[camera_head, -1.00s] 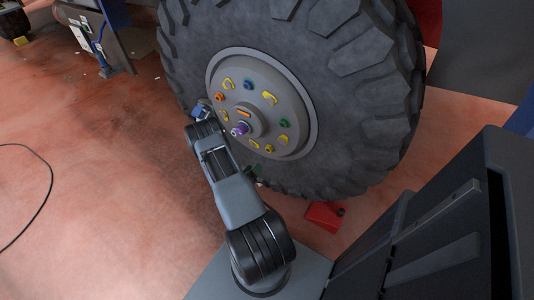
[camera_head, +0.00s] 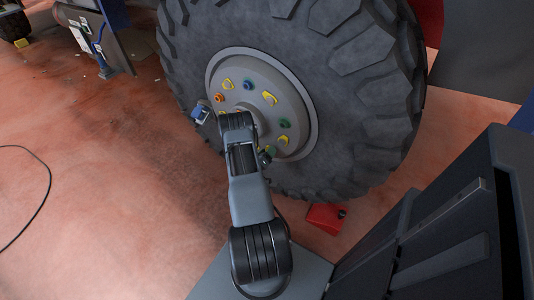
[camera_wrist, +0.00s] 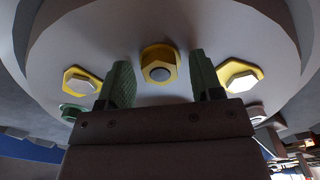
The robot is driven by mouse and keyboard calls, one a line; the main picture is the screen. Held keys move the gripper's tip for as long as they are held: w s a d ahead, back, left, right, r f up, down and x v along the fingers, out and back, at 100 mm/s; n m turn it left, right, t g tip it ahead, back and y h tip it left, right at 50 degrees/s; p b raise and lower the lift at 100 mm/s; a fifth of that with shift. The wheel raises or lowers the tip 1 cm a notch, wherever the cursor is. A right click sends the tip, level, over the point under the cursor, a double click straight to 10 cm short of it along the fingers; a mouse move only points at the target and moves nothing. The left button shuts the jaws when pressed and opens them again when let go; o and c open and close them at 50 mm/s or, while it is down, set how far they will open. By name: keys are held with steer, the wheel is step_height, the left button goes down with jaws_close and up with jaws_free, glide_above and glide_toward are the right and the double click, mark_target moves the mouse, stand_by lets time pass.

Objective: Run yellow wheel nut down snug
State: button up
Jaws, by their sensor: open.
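In the wrist view a yellow nut (camera_wrist: 151,53) with a round grey stud end sits on the grey wheel hub (camera_wrist: 97,40), ahead of my gripper. My gripper (camera_wrist: 163,82) is open, its two green-padded fingers one on each side of the nut with gaps, and nothing is held. I cannot tell how far the nut stands off the hub. In the head view the hub (camera_head: 294,100) shows several coloured nuts, and my arm covers its centre and lower left part. The gripper fingers are not clear there.
More yellow pieces with pale hex faces flank my gripper, at left (camera_wrist: 72,74) and right (camera_wrist: 229,68) in the wrist view. The big tyre (camera_head: 365,85) surrounds the hub. A red block (camera_head: 326,217) lies on the floor by the tyre. A cable (camera_head: 47,185) lies at far left.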

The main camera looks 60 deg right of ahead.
steer(key=shift+c, duration=0.2)
steer(key=c, duration=0.9)
steer(key=shift+m, duration=0.3)
